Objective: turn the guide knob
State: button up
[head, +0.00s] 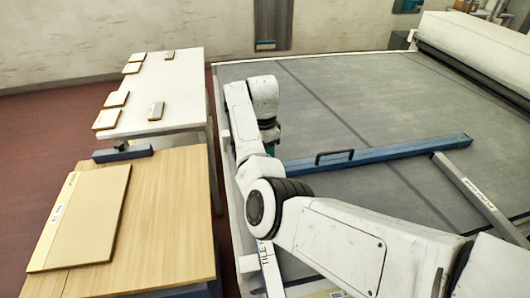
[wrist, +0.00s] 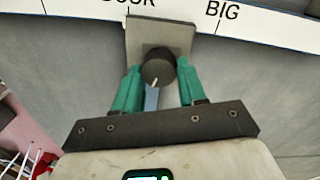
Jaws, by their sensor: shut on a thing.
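The guide knob (wrist: 157,69) is dark and round, with a pale pointer line on its face. In the wrist view it sits between the teal fingers of my gripper (wrist: 158,76), which is shut on it. A grey plate (wrist: 162,32) lies behind the knob. A white scale strip (wrist: 186,11) at the top reads "BIG", with another word partly cut off. A blue bar end (wrist: 151,98) shows below the knob. In the head view my arm hides the knob; only a bit of teal finger (head: 271,149) shows at the blue guide bar (head: 400,152).
The blue bar, with a black handle (head: 334,156), crosses the grey belt (head: 345,95). A grey lettered bar (head: 470,188) lies at right. A wooden table (head: 172,210) with a tan board (head: 85,215) and a white table (head: 175,85) with several small tiles stand left.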

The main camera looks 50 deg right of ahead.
jog(key=shift+m, duration=0.3)
dwell(0.4)
jog(key=o, duration=1.1)
jog(key=shift+c, duration=0.2)
notch_tip(320, 180, up, 11)
jog(key=b, duration=0.1)
jog(key=shift+w, duration=0.3)
jog(key=shift+d+f, duration=0.1)
